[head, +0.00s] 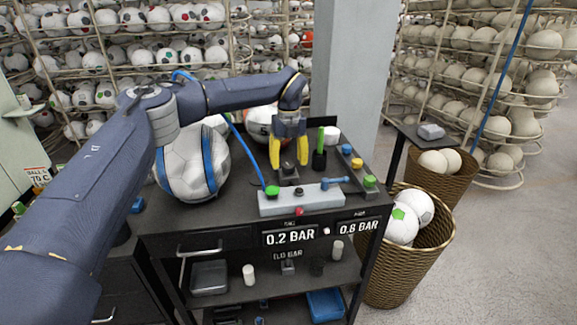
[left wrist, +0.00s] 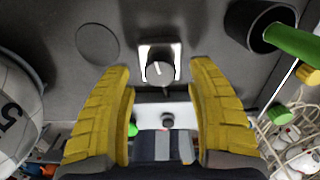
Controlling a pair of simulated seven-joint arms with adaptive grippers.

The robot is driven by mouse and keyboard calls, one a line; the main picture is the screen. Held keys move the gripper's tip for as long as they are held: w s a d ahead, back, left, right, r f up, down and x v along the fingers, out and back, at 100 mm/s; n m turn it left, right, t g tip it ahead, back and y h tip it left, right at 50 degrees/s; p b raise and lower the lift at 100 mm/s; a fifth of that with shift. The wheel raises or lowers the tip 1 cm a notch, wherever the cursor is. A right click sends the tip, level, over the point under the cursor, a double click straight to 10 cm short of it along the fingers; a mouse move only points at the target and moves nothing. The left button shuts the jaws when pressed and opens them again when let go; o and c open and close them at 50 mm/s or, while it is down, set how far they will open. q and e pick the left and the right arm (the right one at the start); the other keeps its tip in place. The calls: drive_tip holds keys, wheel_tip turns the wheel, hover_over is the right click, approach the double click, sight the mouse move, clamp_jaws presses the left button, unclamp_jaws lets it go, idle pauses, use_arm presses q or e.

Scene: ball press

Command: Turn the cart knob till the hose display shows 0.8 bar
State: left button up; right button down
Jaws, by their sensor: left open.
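The dark round knob (left wrist: 160,70) with a white pointer line sits on a small square plate on the cart (head: 240,222). My left gripper (head: 288,163) is open above it, with its yellow fingertips pointing down at the cart top. In the left wrist view the knob lies between the open fingers (left wrist: 160,80), with a gap on both sides. On the cart's front edge, the left display (head: 290,237) reads 0.2 BAR and the right display (head: 359,227) reads 0.8 BAR. Their small captions are too blurred to read surely. My right gripper is not in view.
A white ball with blue bands (head: 183,170) stands on the cart left of the gripper. A grey block with a green cap and blue lever (head: 305,200) lies in front. A green-handled tool in a dark cup (head: 319,158) stands right. A wicker basket (head: 395,275) stands beside the cart.

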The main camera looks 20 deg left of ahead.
sight(288, 165)
use_arm(q)
wheel_tip(288, 165, up, 10)
drive_tip(key=shift+f, duration=0.15)
idle(0.3)
